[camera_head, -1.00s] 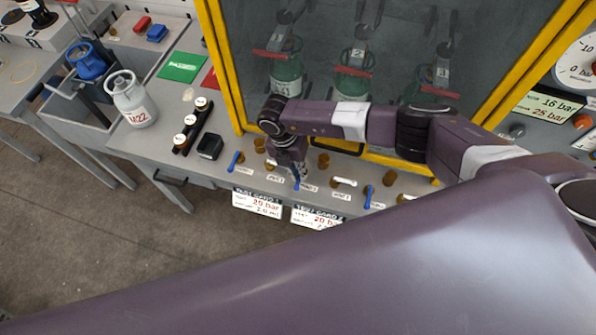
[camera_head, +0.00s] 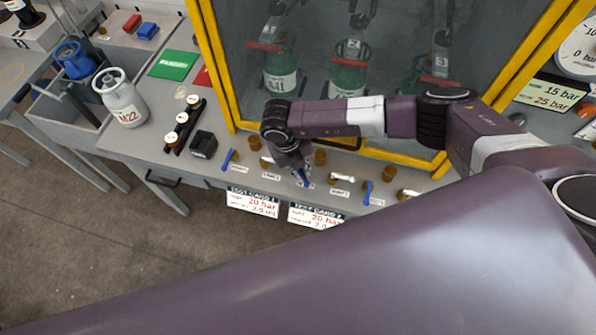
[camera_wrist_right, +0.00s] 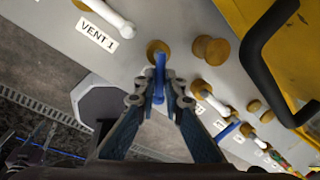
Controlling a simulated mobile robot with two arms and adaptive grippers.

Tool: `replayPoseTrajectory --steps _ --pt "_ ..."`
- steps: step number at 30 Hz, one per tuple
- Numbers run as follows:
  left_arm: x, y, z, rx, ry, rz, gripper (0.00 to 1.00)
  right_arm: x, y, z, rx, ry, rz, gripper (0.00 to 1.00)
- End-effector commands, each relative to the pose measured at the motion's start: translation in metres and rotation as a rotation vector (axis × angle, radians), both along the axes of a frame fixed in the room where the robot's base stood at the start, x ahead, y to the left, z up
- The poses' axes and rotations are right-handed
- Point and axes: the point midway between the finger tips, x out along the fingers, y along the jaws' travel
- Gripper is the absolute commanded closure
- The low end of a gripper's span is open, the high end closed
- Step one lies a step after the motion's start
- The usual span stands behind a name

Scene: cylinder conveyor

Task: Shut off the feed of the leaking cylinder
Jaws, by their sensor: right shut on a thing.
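Three green cylinders stand behind the glass of the yellow-framed cabinet: the left one (camera_head: 281,78), the middle one (camera_head: 348,78) and the right one (camera_head: 417,92). No leak is visible on them. A row of valves runs along the bench front, with a left blue lever (camera_head: 228,161), a middle blue lever (camera_head: 305,179) and a right blue lever (camera_head: 367,193). My right gripper (camera_wrist_right: 159,98) is shut on the middle blue lever, which also shows in the right wrist view (camera_wrist_right: 160,66), beside a brass knob. My left gripper is not in view.
A black block with white-topped knobs (camera_head: 184,125) and a small black box (camera_head: 203,145) lie left of the valves. White-handled valves, including VENT 1 (camera_wrist_right: 107,18), flank the gripper.

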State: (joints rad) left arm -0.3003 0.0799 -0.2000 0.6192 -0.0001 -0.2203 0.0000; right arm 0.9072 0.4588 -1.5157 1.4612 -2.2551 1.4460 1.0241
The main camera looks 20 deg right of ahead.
Motion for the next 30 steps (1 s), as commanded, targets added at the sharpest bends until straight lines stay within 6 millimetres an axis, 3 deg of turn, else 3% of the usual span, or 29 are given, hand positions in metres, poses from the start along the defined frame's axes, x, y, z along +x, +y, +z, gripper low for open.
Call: replayPoseTrajectory --steps 18,30 --pt "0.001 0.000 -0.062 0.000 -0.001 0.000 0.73 0.004 -0.016 -0.004 0.000 -0.006 0.577 1.00" --pt "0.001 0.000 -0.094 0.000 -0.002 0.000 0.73 0.008 -0.022 -0.002 0.001 -0.005 0.838 1.00"
